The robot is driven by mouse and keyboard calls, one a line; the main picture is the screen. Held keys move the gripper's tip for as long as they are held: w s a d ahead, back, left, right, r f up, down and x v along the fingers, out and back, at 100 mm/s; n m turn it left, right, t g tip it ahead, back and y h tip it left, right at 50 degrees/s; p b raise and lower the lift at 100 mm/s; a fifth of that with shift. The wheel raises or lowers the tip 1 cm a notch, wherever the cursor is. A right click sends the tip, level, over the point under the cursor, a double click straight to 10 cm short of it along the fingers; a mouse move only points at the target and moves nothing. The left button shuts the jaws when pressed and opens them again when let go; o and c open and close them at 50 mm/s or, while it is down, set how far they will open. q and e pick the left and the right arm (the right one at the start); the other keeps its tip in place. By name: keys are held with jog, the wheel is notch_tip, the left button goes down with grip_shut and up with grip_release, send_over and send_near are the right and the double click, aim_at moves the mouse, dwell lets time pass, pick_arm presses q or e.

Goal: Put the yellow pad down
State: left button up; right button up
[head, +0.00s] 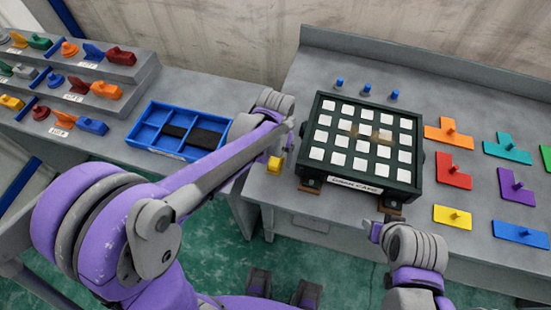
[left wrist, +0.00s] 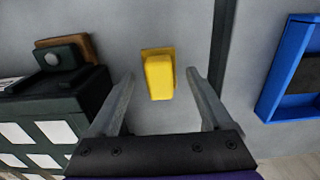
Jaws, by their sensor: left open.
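The yellow pad (head: 274,164) rests on the grey table just left of the dark green box with white squares (head: 313,170). It also shows in the left wrist view (left wrist: 159,77), a raised yellow block on a flat yellow base. My left gripper (left wrist: 160,85) is open, one finger on each side of the pad, with a visible gap on both sides. In the head view my left gripper (head: 284,146) is partly hidden by its own wrist, just behind the pad. My right gripper (head: 374,230) is at the lower right; its jaws cannot be made out.
A blue tray (head: 142,137) with dark inserts lies to the left. Stepped racks (head: 118,74) with coloured parts stand at the far left. Three blue pegs (head: 367,88) stand behind the box. Several coloured flat pieces, including a yellow rectangle (head: 452,217), lie to the right.

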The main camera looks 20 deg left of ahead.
aim_at(275, 159)
pick_arm(q)
notch_tip(275, 159, up, 11)
jog(key=p, duration=0.1)
jog(key=s+a+f+t, duration=0.2)
jog(key=s+a, duration=0.1)
jog(key=s, duration=0.4)
jog(key=s+a+f+t, duration=0.2)
jog(key=s+a+t, duration=0.1)
jog(key=s, duration=0.4)
jog(key=shift+a+f, duration=0.3)
jog(key=shift+f, duration=0.1)
